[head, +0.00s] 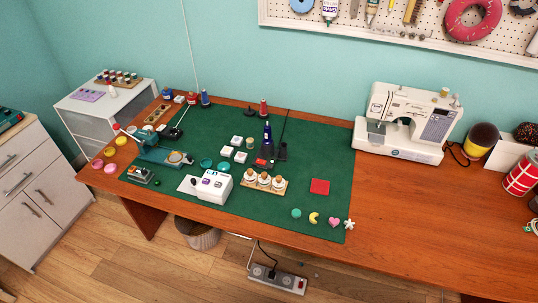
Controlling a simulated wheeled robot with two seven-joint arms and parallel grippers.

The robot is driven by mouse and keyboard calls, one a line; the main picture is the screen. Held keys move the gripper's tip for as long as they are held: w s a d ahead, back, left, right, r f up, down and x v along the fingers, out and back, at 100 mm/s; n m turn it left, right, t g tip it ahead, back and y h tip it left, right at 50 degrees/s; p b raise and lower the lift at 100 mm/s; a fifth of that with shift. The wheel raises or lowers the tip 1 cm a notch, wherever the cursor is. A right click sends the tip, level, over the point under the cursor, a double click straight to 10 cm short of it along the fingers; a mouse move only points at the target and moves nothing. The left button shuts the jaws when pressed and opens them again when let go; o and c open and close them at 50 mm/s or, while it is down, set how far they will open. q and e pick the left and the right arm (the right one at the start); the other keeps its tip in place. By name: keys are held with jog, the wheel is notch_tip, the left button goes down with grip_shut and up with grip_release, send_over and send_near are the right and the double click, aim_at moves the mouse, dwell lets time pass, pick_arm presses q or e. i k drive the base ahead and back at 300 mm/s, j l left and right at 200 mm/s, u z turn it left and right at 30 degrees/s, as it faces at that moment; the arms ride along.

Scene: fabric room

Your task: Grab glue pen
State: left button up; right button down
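I cannot make out for certain which thing is the glue pen. A slim dark blue upright item (267,134) with a pointed top stands near the back middle of the green mat (325,160). A dark stick-like item (283,140) stands beside it, to its right. On the pegboard at the top hang a white bottle with purple lettering (331,10) and a small tube (371,10). Neither of my grippers shows in the head view.
The wooden desk (430,215) is clear at its right front. A white sewing machine (408,120) stands behind. On the mat are a white box-like device (214,187), a tray of small bottles (265,182) and a red square (320,186).

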aim_at(267, 140)
jog(key=i+j+u, duration=0.15)
jog(key=j, duration=0.25)
jog(key=i+j+u, duration=0.15)
jog(key=j, duration=0.25)
jog(key=i+j+u, duration=0.15)
jog(key=j, duration=0.25)
jog(key=i, duration=0.1)
